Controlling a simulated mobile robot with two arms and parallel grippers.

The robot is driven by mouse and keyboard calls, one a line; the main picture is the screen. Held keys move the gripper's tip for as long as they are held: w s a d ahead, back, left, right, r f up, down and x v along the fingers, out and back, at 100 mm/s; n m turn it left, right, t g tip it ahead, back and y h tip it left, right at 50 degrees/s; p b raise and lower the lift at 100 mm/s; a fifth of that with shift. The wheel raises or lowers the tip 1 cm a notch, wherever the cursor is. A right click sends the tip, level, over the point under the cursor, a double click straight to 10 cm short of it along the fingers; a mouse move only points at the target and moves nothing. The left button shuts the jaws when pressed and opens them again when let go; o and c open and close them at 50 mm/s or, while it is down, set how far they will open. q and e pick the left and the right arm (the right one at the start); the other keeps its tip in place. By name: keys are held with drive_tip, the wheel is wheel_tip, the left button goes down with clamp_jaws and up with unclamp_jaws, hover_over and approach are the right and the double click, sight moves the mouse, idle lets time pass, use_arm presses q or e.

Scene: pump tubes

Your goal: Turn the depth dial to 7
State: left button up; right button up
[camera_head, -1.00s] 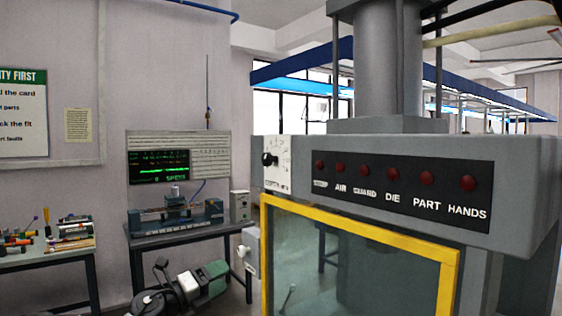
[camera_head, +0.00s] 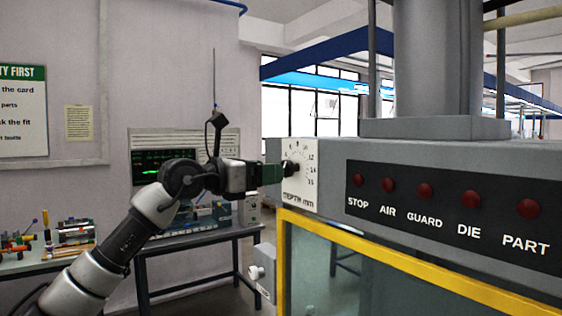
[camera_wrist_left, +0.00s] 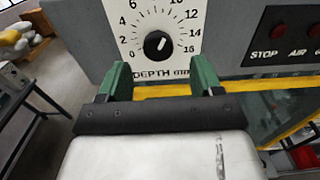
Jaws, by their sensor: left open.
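The depth dial is a black round knob (camera_wrist_left: 158,44) on a white scale plate (camera_wrist_left: 184,66) marked "DEPTH mm". Its white mark points up and slightly to the right in the left wrist view. The knob also shows in the head view (camera_head: 289,168) on the left end of the machine's front. My left gripper (camera_wrist_left: 162,76) has two green fingers, open and empty, one to each side below the knob. In the head view the gripper (camera_head: 272,174) is close to the plate; whether it touches the knob I cannot tell. My right gripper is not in view.
Beside the dial is a black panel (camera_head: 450,212) with several red lamps. Below is a yellow-framed clear guard (camera_head: 405,262), with a small white-knobbed box (camera_head: 262,272) at its left. A bench (camera_head: 190,240) with a display stands behind my left arm.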

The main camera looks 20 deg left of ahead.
sight(289, 167)
use_arm(q)
drive_tip(key=p+x, duration=0.1)
drive_tip(key=x, duration=0.3)
drive_tip(key=shift+w, duration=0.1)
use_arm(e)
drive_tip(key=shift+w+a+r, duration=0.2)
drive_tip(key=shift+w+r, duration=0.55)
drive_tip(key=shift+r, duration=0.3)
use_arm(q)
drive_tip(key=shift+f, duration=0.1)
drive_tip(key=shift+c, duration=0.4)
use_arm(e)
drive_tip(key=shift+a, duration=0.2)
use_arm(q)
drive_tip(key=c, duration=0.8)
drive_tip(key=shift+c, duration=0.2)
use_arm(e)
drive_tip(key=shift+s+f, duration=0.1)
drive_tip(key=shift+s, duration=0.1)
